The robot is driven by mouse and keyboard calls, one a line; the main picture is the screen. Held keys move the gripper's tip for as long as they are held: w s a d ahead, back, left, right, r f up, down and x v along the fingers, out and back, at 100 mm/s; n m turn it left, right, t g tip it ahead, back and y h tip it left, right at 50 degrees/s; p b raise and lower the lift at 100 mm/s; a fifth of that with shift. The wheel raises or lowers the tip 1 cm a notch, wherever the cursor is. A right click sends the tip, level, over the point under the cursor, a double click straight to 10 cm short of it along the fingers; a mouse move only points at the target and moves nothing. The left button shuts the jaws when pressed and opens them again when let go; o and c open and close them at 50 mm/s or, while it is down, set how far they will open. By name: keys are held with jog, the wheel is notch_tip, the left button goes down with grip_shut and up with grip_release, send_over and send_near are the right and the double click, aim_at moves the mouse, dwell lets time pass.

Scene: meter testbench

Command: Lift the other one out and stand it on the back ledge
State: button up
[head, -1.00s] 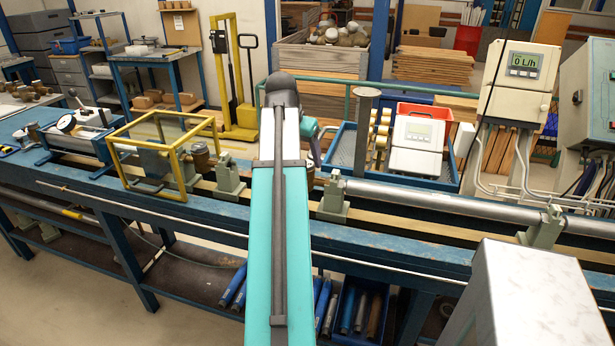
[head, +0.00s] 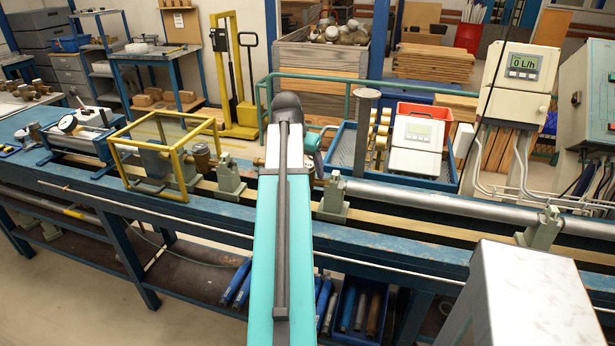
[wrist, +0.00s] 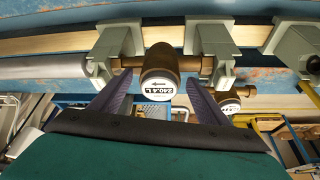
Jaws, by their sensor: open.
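In the wrist view a brass meter (wrist: 158,62) with a white dial reading 240.4 L sits in line between two grey-green clamps. My gripper (wrist: 160,79) is open, with one finger on each side of this meter; I cannot tell whether they touch it. A second brass meter (wrist: 229,104) with a white dial lies behind the line, on the strip at the back of the bench.
Grey clamps (head: 229,178) and a long steel pipe (head: 430,197) run along the blue bench. A yellow frame (head: 150,178) stands left. A blue tray (head: 345,150) and a white display unit (head: 414,145) stand behind, right of my arm.

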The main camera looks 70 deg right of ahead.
dwell(0.4)
grip_shut()
